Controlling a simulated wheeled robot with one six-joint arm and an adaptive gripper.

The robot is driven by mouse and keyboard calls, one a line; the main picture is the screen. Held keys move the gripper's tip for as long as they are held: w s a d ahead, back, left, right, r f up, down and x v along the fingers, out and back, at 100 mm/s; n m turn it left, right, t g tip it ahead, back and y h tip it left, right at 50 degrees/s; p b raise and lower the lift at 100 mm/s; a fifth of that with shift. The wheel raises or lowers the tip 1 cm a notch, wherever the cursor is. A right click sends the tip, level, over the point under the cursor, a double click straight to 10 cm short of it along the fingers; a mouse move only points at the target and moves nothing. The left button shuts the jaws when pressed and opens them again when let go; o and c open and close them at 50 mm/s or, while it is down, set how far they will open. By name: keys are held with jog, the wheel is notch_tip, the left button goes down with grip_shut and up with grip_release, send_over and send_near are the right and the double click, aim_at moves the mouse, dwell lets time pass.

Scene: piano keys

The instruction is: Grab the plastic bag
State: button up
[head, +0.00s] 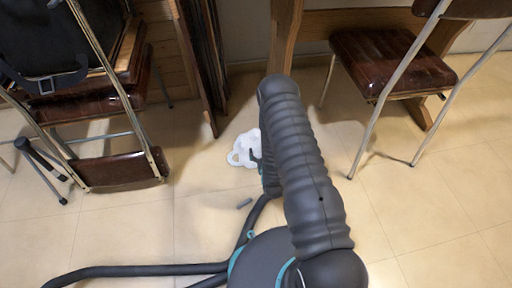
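The white plastic bag (241,151) lies on the tiled floor near the middle of the head view, just left of my dark ribbed arm. Its right part is hidden behind the arm. A small dark and teal part of my arm's far end shows at the bag's right edge. My gripper's fingers cannot be made out clearly, and I cannot tell whether they touch the bag.
A brown chair (395,62) with metal legs stands at the right. Stacked chairs (125,170) stand at the left. Dark wooden boards (203,60) lean behind the bag. Floor at lower right is clear.

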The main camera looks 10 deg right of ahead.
aim_at(258, 141)
jog(key=b+x, duration=0.1)
jog(key=x, duration=0.8)
jog(key=shift+w+f, duration=0.15)
jog(key=shift+f, duration=0.15)
jog(key=c, duration=1)
